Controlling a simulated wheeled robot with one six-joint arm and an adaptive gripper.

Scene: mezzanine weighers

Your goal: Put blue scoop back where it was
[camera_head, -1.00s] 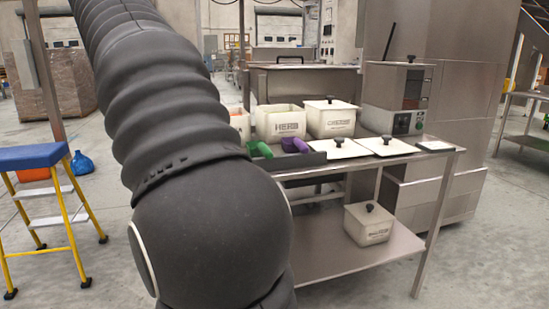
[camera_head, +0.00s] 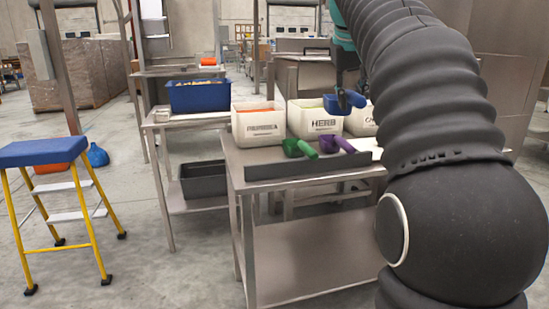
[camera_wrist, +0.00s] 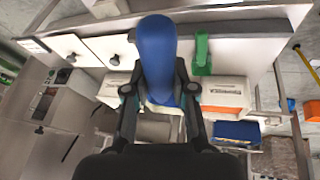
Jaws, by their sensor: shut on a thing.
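My gripper (camera_head: 347,88) is shut on the blue scoop (camera_head: 352,100) and holds it up by the right side of the bin labelled HERB (camera_head: 305,122). In the wrist view the scoop's blue handle (camera_wrist: 157,55) sticks out between the fingers. A green scoop (camera_head: 300,148) and a purple scoop (camera_head: 338,144) rest at the grey holder strip (camera_head: 275,171) along the table's front. The green scoop also shows in the wrist view (camera_wrist: 202,52). The blue scoop's bowl is mostly hidden there.
A bin with orange contents (camera_head: 258,127) stands left of HERB, and a third bin (camera_head: 361,122) stands right, partly hidden by my arm. A blue crate (camera_head: 198,97) sits on another table at left. A yellow step stool (camera_head: 58,195) stands on the floor.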

